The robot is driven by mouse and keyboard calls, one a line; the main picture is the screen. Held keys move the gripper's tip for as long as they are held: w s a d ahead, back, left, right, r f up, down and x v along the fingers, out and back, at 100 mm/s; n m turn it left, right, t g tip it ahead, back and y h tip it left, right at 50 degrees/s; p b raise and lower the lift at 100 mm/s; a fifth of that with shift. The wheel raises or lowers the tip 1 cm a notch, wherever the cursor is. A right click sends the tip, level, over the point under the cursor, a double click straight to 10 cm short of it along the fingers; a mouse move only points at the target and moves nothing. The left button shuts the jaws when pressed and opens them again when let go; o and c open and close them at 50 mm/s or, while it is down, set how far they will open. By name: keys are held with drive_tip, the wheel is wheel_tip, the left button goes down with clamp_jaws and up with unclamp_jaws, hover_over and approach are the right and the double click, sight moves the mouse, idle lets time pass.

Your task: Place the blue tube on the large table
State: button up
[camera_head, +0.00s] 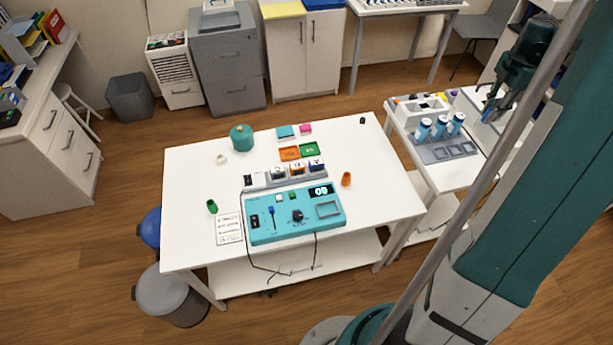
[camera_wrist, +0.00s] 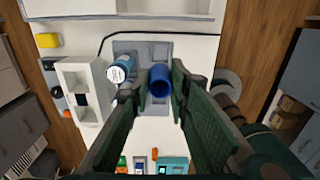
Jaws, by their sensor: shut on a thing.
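The blue tube (camera_wrist: 159,82) is between the fingers of my gripper (camera_wrist: 160,92) in the wrist view, its open round end facing the camera. My gripper is shut on it. In the head view my gripper (camera_head: 494,108) is at the upper right, above the side table, and the tube is too small to make out well there. The large table (camera_head: 382,190) is the white one in the middle. A green tube (camera_head: 212,206) and an orange tube (camera_head: 346,179) stand on it, apart from my gripper.
The large table holds a teal device (camera_head: 295,214), a teal round pot (camera_head: 242,137), coloured trays and a printed sheet (camera_head: 229,228). Its right part is mostly bare. The side table bears a grey tray (camera_head: 432,154) with several blue bottles and a white rack (camera_wrist: 82,90).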

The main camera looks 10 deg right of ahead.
drive_tip(key=shift+n, duration=0.9)
drive_tip(key=w+a, duration=0.8)
drive_tip(key=shift+w+a+b, duration=0.2)
drive_tip(key=shift+a+b, duration=0.2)
drive_tip(key=w+a+n+b, duration=0.1)
drive_tip(key=w+a+n, duration=0.35)
drive_tip(key=a, duration=1.05)
drive_tip(key=w+a+n+b, duration=0.1)
drive_tip(key=w+a, duration=0.7)
drive_tip(key=a, duration=0.7)
drive_tip(key=w+a+n+b, duration=0.15)
drive_tip(key=w+a, duration=0.45)
drive_tip(key=a, duration=0.9)
drive_tip(key=s+a+n, duration=0.2)
drive_tip(key=a+n, duration=0.3)
drive_tip(key=a, duration=2.2)
drive_tip(key=s+a+n+b, duration=0.1)
drive_tip(key=s+a, duration=0.3)
drive_tip(key=a, duration=0.5)
drive_tip(key=s+a+n, duration=0.2)
drive_tip(key=s+a, duration=0.2)
drive_tip(key=a, duration=0.5)
drive_tip(key=s+a+n+b, duration=0.1)
drive_tip(key=s+a, duration=0.3)
drive_tip(key=a, duration=0.5)
wheel_tip(320, 180, down, 13)
drive_tip(key=shift+w, duration=0.3)
drive_tip(key=shift+a+f, duration=0.1)
drive_tip(key=shift+f, duration=0.05)
